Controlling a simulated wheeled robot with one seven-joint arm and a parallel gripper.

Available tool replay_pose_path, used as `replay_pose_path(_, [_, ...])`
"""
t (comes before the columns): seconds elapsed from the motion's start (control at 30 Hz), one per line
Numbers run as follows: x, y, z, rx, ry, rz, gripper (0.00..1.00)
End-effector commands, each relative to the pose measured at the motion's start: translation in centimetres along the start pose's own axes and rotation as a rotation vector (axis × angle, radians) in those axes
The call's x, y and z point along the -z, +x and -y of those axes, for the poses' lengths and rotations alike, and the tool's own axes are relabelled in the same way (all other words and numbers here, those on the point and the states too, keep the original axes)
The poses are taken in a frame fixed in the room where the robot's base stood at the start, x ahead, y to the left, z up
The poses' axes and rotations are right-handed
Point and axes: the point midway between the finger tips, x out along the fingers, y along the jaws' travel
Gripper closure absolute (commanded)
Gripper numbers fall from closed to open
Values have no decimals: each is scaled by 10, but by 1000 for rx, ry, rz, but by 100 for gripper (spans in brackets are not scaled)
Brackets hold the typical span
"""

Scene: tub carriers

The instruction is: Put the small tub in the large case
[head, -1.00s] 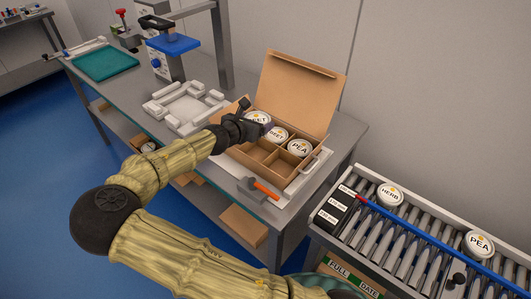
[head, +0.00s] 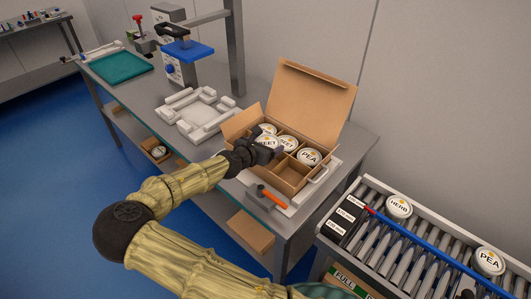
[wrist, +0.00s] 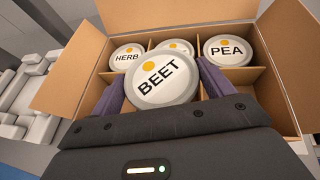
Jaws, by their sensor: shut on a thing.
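My gripper (wrist: 163,92) is shut on a small white round tub (wrist: 160,80) labelled BEET, with a purple finger on each side. The tub is upright or slightly tilted, over the front row of the open cardboard case (wrist: 262,90). How deep it sits is hard to tell. In the head view my gripper (head: 268,152) is at the left front of the case (head: 290,184). The case's back row holds a HERB tub (wrist: 126,54), a partly hidden tub (wrist: 176,47) and a PEA tub (wrist: 228,50). The front right compartment looks empty.
The case's lid (head: 312,100) stands raised at the back. An orange-handled tool (head: 272,199) lies in front of the case. A white frame fixture (head: 196,114) is to its left. A roller conveyor (head: 420,245) at right bears HERB (head: 399,206) and PEA (head: 490,261) tubs.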

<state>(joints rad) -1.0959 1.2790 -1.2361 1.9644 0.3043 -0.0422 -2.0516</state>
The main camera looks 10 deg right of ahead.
Motion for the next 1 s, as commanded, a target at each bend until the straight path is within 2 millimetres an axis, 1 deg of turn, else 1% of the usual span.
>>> replay_pose_path(0.13, [4,2,0,0,-2,0,48])
replay_pose_path(0.3, [25,10,0,0,-2,1,48])
replay_pose_path(0.4, [33,14,0,-1,-2,1,48])
replay_pose_path(0.67, [34,14,0,-1,1,1,48])
replay_pose_path(1.0, [42,18,0,0,0,1,48])
